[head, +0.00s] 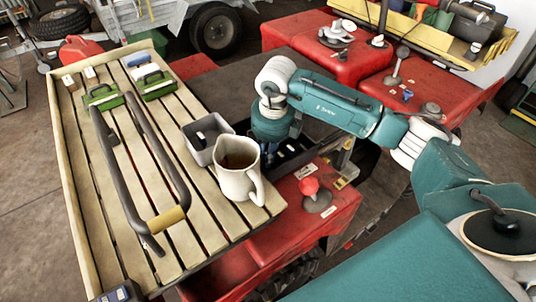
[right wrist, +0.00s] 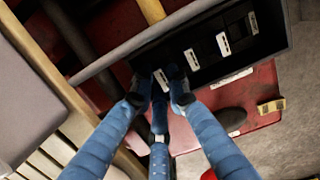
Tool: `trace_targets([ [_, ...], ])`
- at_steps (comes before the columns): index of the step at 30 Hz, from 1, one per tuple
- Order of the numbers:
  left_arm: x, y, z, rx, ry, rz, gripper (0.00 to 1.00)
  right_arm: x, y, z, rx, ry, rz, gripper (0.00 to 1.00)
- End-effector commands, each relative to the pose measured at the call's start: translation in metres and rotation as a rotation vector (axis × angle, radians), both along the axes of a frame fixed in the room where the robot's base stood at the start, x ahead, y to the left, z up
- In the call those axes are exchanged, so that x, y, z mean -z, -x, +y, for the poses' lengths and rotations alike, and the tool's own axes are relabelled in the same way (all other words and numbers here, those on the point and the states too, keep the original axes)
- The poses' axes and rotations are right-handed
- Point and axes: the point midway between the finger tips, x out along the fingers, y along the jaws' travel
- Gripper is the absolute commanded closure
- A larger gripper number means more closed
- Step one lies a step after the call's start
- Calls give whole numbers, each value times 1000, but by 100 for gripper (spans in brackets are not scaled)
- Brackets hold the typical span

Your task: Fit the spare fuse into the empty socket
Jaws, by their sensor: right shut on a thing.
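My right gripper (right wrist: 157,92) points down at the black fuse box (right wrist: 286,42). In the right wrist view its blue fingers are closed around a small dark piece with a white label, the fuse (right wrist: 160,79), at the near end of the row. Several white-labelled dark pieces stand along the box beyond it. I cannot tell whether the held fuse is above the box or partly in a socket; the empty socket is not clearly visible. In the head view the fuse box (head: 294,157) shows behind the jug, and the fingertips are hidden. My left gripper is not in view.
A cream jug (head: 236,182) stands close left of my right gripper, beside a grey open box (head: 190,142). A bent grey bar (head: 122,176) and green blocks (head: 103,97) lie on the slatted rack (head: 69,140).

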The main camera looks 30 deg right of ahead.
Motion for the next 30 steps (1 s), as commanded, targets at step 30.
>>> trace_targets([
  [30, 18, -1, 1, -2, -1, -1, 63, 22, 0, 0, 0, 0, 1, 63],
])
